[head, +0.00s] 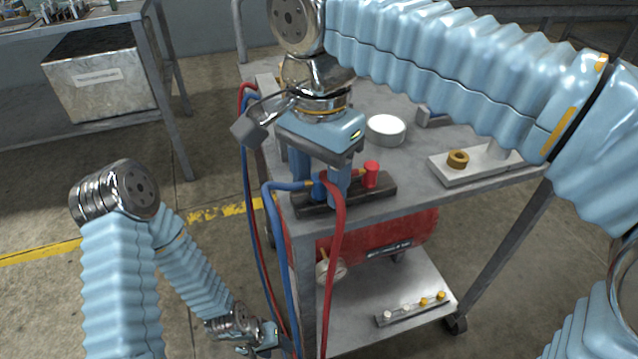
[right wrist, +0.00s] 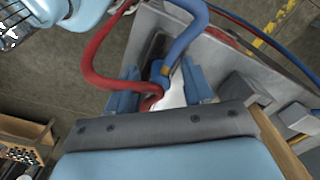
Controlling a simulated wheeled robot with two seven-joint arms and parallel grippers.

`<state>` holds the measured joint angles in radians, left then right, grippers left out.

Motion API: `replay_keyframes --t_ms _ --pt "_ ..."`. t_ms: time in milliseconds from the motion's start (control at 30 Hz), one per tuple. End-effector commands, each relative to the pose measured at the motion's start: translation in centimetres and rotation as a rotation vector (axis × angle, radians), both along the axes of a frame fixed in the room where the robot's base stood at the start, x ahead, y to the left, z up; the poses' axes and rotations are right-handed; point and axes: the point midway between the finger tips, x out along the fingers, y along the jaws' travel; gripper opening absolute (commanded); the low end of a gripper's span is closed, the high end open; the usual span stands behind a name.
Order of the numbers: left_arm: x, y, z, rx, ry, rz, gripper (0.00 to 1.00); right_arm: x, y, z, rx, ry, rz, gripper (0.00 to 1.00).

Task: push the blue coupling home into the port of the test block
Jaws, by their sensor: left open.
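The dark test block (head: 375,195) lies near the front corner of the cart top, with a red coupling (head: 371,175) standing at its right part. The blue coupling (head: 318,191) is at its left part, with a blue hose running off to the left; how deep it sits in the port is hidden by the fingers. My right gripper (head: 327,195) points down over it, fingers on either side. In the right wrist view the blue coupling (right wrist: 160,72) shows between the spread fingers with gaps beside it. My left gripper (head: 268,347) is low left of the cart, partly cut off.
Red and blue hoses (head: 335,270) hang down the cart's front corner close to my right gripper. A round white-topped tin (head: 386,129) and a pale plate with a brass ring (head: 458,158) are on the cart top. A red tank (head: 405,232) is below. A workbench stands back left.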

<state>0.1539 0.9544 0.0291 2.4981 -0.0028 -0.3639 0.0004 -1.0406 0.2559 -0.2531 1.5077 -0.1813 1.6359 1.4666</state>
Motion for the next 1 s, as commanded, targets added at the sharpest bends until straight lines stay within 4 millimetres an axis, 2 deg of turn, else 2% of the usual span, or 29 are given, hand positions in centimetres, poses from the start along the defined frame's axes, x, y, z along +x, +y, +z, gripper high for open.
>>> replay_keyframes --t_ms 33,300,333,733,900,1000 --pt "0.0 0.0 0.0 0.0 0.0 0.0 0.52 0.0 0.0 0.0 0.0 0.0 0.0 0.44" --pt "0.0 0.0 0.0 0.0 0.0 0.0 0.52 0.0 0.0 0.0 0.0 0.0 0.0 0.02" --pt "0.0 0.0 0.0 0.0 0.0 0.0 0.52 0.0 0.0 0.0 0.0 0.0 0.0 0.0" --pt "0.0 0.0 0.2 0.0 0.0 0.0 0.52 0.0 0.0 0.7 0.001 -0.001 -0.001 0.0" --pt "0.0 0.0 0.8 -0.001 0.0 -0.001 0.52 0.1 0.0 3.2 0.002 -0.002 -0.001 0.0" --pt "0.0 0.0 1.1 -0.001 0.0 -0.001 0.52 0.2 -1.4 5.0 0.004 -0.003 -0.005 0.0"
